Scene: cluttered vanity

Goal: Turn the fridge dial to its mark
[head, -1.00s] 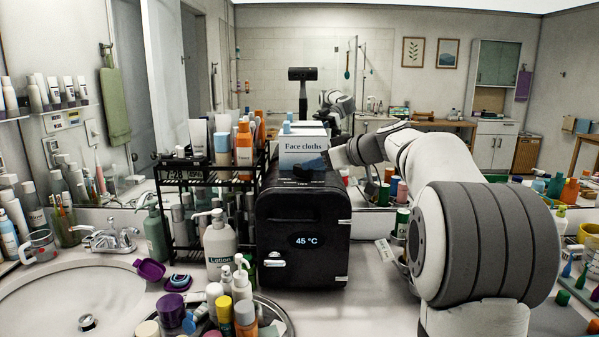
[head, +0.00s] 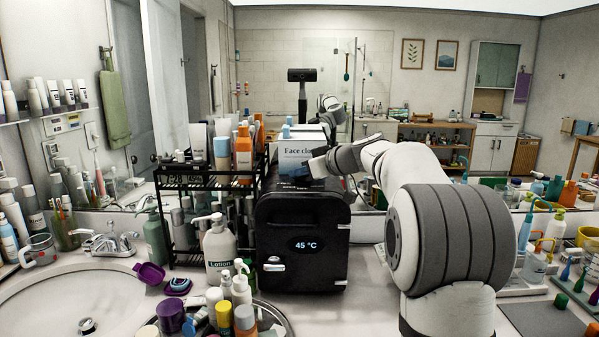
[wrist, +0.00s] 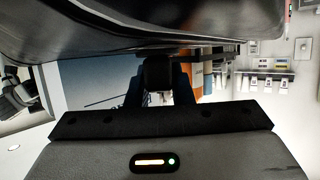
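In the head view my gripper (head: 296,181) is low at the fridge's top, hiding the dial.
The Face cloths box (head: 294,150) stands just behind my gripper. A black wire rack (head: 205,215) with bottles and the Lotion bottle (head: 219,249) are left of the fridge. A tray of bottles (head: 278,323) is in front. Bare counter (head: 365,285) shows right of the fridge.

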